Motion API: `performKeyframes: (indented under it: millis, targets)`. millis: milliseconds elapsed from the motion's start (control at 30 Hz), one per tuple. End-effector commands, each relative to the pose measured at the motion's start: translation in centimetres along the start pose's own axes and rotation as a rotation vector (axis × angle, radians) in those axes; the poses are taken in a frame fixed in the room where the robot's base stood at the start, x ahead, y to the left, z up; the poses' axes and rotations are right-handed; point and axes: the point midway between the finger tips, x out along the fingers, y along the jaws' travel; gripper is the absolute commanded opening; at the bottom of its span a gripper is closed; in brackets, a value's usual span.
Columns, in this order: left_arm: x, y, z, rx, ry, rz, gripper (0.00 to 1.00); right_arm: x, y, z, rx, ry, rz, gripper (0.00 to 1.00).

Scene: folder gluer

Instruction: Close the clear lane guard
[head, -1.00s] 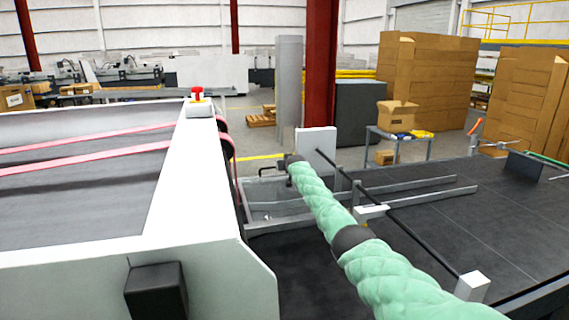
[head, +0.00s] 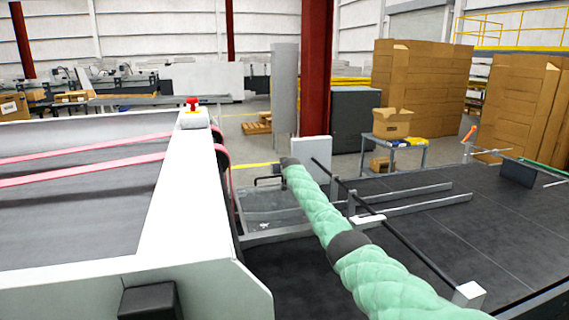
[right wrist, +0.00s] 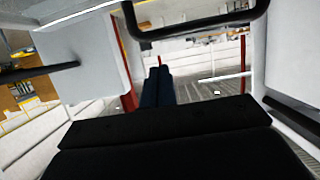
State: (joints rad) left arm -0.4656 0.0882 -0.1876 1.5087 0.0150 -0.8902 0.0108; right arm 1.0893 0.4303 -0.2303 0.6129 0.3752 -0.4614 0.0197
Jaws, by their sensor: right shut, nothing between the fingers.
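The clear lane guard (head: 278,217) is a see-through panel low over the lane, right of the white machine side. How far it is tilted I cannot tell. A dark bar handle (head: 266,181) shows at its far end, and a dark U-shaped bar (right wrist: 195,32) crosses the top of the right wrist view. My right gripper (right wrist: 158,72) is shut and empty, its dark fingers together below that bar and apart from it in the picture. In the head view my green-sleeved right arm ends beside the handle and hides the fingers. My left gripper is in neither view.
The white machine body (head: 185,195) with pink belts and a red button (head: 192,103) fills the left. A dark rod (head: 385,232) with white blocks runs along the right arm. A white upright block (head: 310,155) stands just beyond the wrist. The black table (head: 455,225) is mostly clear.

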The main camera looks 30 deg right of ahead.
Motion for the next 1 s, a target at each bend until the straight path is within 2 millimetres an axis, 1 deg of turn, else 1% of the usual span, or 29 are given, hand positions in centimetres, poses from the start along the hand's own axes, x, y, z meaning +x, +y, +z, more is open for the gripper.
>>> performKeyframes:
  millis: [33, 100, 133, 167, 367, 533, 767, 967, 1000]
  targets:
    - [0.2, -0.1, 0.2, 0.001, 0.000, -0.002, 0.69, -0.2, 0.0, -0.8, 0.001, 0.002, 0.000, 0.00]
    - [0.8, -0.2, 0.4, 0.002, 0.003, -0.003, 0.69, -0.4, 0.0, -1.4, 0.001, 0.002, 0.000, 0.00]
    - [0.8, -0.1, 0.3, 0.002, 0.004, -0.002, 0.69, -0.5, 0.0, -0.9, 0.000, 0.000, 0.000, 0.00]
    - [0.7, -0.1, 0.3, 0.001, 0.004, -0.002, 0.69, -0.6, 0.0, -0.8, 0.000, 0.001, -0.001, 0.00]
    - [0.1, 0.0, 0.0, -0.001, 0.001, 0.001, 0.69, -1.7, 0.0, -1.1, -0.001, 0.003, -0.001, 0.00]
    - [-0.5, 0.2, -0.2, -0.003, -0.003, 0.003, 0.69, -3.0, 0.0, -1.1, -0.001, 0.003, 0.000, 0.00]
    - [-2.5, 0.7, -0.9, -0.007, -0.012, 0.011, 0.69, -5.5, 0.0, -1.3, -0.002, 0.004, 0.000, 0.00]
    - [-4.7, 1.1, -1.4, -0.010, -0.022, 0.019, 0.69, -7.9, 0.0, -1.6, -0.001, 0.004, 0.000, 0.00]
    - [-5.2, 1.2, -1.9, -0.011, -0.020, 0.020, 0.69, -8.3, 0.0, -1.7, -0.001, 0.004, 0.000, 0.00]
